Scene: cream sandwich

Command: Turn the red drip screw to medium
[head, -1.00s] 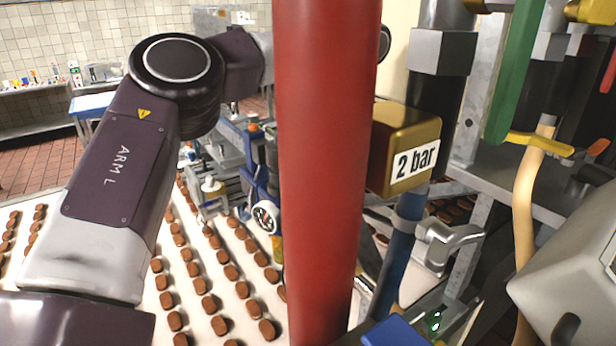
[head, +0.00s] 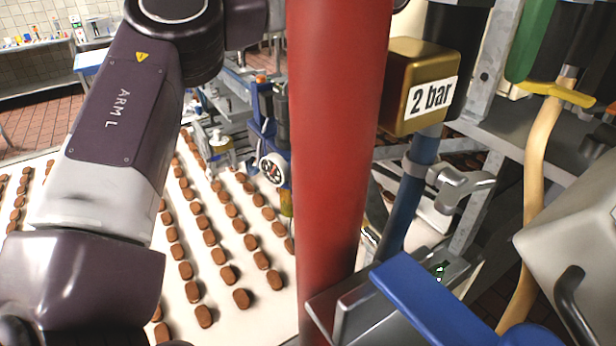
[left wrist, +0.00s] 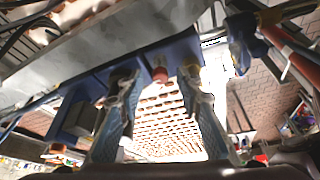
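A small red knob (left wrist: 160,74), which looks like the red drip screw, sticks out below a blue bar (left wrist: 150,58) in the left wrist view. My left gripper (left wrist: 157,82) is open, one finger on each side of the knob, with visible gaps. I cannot tell whether the knob lies at fingertip depth. In the head view my left arm (head: 112,110) comes in from the left, but its gripper does not show. I cannot pick out the screw's setting in either view. My right gripper is in neither view.
A thick red column (head: 338,130) blocks the middle of the head view. Left of it, a blue fixture with a round dial (head: 271,169) stands over a white belt (head: 130,250) carrying rows of brown biscuits. A gold "2 bar" box (head: 405,75) and blue pipe (head: 412,205) are right.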

